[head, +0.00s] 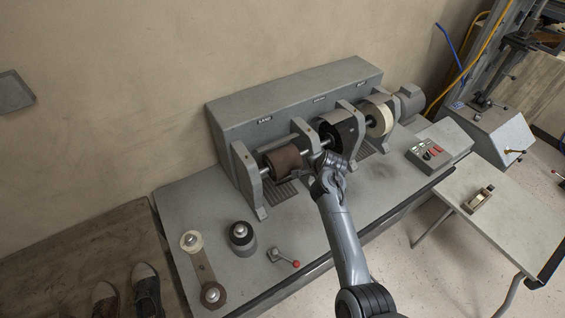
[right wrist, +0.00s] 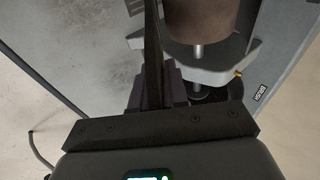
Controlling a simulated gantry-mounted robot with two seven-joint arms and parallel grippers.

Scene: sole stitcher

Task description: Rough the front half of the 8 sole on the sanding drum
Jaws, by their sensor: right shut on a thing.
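The sanding drum (head: 283,161) is the brown roller at the left end of the grey machine; it also shows at the top of the right wrist view (right wrist: 205,20). My right gripper (head: 326,166) is just right of this drum, in front of the black brush drum (head: 338,135). In the right wrist view it is shut on a thin dark sole (right wrist: 151,50), seen edge-on and pointing away from the jaws. The sole lies close to the left side of the brown drum; I cannot tell whether they touch. Its size mark is not visible. My left gripper is out of view.
A pale drum (head: 379,117) is at the machine's right end. Grey brackets (head: 247,180) stand between drums. A control box (head: 432,153), a knobbed cylinder (head: 242,238) and a red-tipped lever (head: 284,257) are on the bench. Shoes (head: 147,290) stand at lower left.

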